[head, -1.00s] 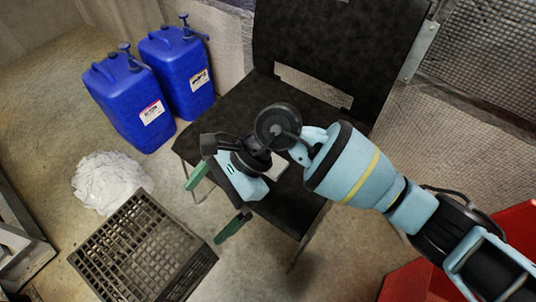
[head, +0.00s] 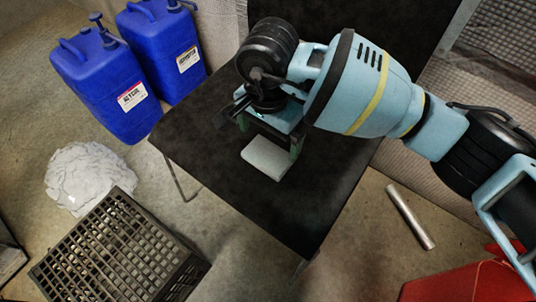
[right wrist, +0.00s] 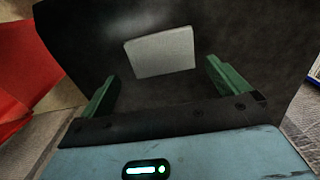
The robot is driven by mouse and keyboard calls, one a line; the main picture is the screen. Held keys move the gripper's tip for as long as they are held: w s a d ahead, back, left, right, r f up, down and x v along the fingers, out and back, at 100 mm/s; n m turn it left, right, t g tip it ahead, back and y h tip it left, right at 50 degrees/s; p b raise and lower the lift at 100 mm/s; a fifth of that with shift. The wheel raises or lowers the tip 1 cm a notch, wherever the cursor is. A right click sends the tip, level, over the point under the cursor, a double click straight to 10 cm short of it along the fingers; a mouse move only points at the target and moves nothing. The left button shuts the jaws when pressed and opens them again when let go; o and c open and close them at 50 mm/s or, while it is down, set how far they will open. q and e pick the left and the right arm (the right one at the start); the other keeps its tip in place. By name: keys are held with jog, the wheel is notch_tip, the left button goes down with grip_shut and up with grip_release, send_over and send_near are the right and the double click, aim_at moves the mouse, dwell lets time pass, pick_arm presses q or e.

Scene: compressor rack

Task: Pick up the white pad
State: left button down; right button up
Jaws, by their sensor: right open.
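The white pad (head: 267,158) lies flat on the black chair seat (head: 210,185). It also shows in the right wrist view (right wrist: 161,52), ahead of the fingers and roughly between their lines. My right gripper (head: 270,136) is open and empty, with green fingers (right wrist: 160,88) apart. In the head view it is over the seat, just behind the pad, with one finger close to the pad's right corner. I cannot tell whether that finger touches it. My left gripper is not in view.
Two blue jugs (head: 100,90) stand left of the chair. A white crumpled heap (head: 88,175) and a dark crate (head: 118,250) are on the floor at lower left. A metal tube (head: 410,216) and a red object (head: 465,282) are at lower right. The front of the seat is clear.

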aim_at(268, 154)
jog(key=shift+w+f+b, duration=0.1)
jog(key=shift+f+b, duration=1.2)
jog(key=shift+f, duration=1.95)
jog(key=c, duration=0.6)
jog(key=shift+r, duration=0.1)
jog(key=shift+r+p, duration=0.3)
jog(key=shift+r, duration=0.2)
jog(key=r, duration=0.1)
jog(key=r+p, duration=0.1)
jog(key=r, duration=0.1)
jog(key=shift+s+p, duration=0.3)
jog(key=s+p, duration=0.1)
jog(key=s, duration=0.3)
jog(key=s+p, duration=0.2)
jog(key=s, duration=0.3)
jog(key=s+r+p, duration=0.1)
jog(key=s, duration=0.4)
jog(key=shift+s+d, duration=0.15)
jog(key=shift+s, duration=0.55)
